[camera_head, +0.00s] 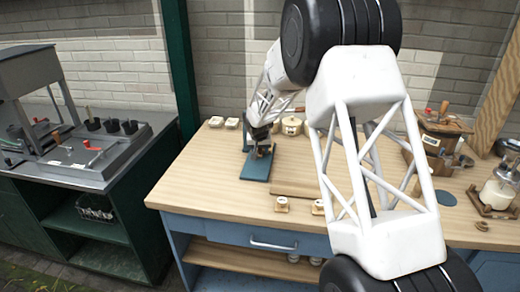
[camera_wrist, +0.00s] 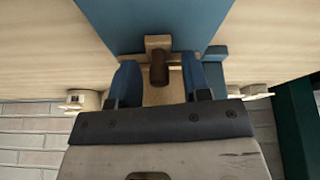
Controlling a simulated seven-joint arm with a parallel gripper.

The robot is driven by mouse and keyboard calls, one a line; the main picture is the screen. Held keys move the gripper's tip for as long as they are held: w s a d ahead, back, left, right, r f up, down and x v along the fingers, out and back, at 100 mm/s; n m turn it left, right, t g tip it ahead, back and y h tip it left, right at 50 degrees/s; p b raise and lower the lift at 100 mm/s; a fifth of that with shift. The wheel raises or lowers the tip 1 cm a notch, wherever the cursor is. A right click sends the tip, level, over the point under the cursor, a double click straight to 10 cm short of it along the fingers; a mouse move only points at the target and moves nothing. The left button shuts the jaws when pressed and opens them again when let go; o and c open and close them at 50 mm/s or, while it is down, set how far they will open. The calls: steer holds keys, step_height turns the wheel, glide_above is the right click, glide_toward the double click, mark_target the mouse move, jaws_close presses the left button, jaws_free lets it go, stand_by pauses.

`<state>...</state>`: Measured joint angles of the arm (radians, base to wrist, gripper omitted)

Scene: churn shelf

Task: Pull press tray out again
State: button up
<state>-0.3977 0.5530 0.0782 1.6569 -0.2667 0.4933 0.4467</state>
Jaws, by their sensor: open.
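A small press with a flat teal-blue base (camera_head: 256,168) stands on the wooden bench. In the wrist view a broad blue panel (camera_wrist: 150,18) of it fills the top middle. Below that panel is a pale wooden part (camera_wrist: 158,42), which looks like the tray front, with a brown knob (camera_wrist: 159,68). My gripper (camera_wrist: 158,72) is open, one blue finger on each side of the knob, with gaps visible on both sides. In the head view my gripper (camera_head: 261,139) is small and partly merges with the press. How far the tray is out cannot be told.
A lidded cream pot (camera_head: 291,126) stands just right of the press, and small cream blocks (camera_head: 216,121) lie to the left. A wooden board (camera_head: 295,180) lies in front. A dark green post (camera_head: 180,70) rises left of the bench.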

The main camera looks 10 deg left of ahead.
jaws_close()
steer(key=shift+s, duration=6.7)
jaws_free()
steer(key=shift+r, duration=0.2)
steer(key=v, duration=0.7)
steer(key=shift+r, duration=0.25)
